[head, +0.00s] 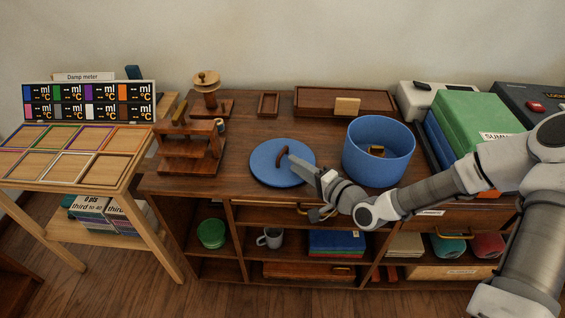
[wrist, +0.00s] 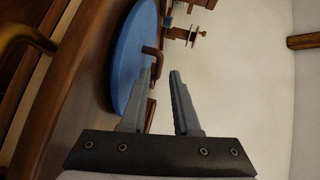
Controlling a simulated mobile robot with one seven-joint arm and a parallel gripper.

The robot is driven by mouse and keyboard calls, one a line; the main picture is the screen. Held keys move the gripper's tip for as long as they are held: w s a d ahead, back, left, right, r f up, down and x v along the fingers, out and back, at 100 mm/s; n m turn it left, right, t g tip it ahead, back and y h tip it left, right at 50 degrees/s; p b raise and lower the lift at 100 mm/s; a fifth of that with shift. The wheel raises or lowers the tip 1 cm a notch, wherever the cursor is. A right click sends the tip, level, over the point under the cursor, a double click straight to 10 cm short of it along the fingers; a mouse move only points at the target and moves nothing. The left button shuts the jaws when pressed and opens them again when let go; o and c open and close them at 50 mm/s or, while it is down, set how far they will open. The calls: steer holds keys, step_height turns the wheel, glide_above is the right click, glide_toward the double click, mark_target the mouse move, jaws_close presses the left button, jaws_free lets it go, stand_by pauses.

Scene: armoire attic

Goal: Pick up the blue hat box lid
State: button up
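The blue hat box lid (head: 264,171) lies flat on the wooden cabinet top, left of the open blue hat box (head: 365,163). A dark brown arched handle (head: 282,156) stands up from the middle of the lid. My gripper (head: 294,160) reaches in from the right, with its fingertips close to the handle. In the wrist view the lid (wrist: 130,45) is seen on its side, and my gripper (wrist: 160,73) is open. The handle (wrist: 153,60) shows just beyond the fingertips, nearer the left finger. I cannot tell whether they touch.
A small brown block with a tan front (head: 376,150) shows inside the box. A wooden rack (head: 188,150) stands left of the lid, with a spool stand (head: 208,95) behind it. Green and blue boxes (head: 475,125) are stacked at right.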

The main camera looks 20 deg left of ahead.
mark_target(287, 166)
steer(key=b+x, duration=0.1)
steer(key=x, duration=0.4)
steer(key=shift+w, duration=0.2)
steer(key=shift+c, duration=0.2)
jaws_close()
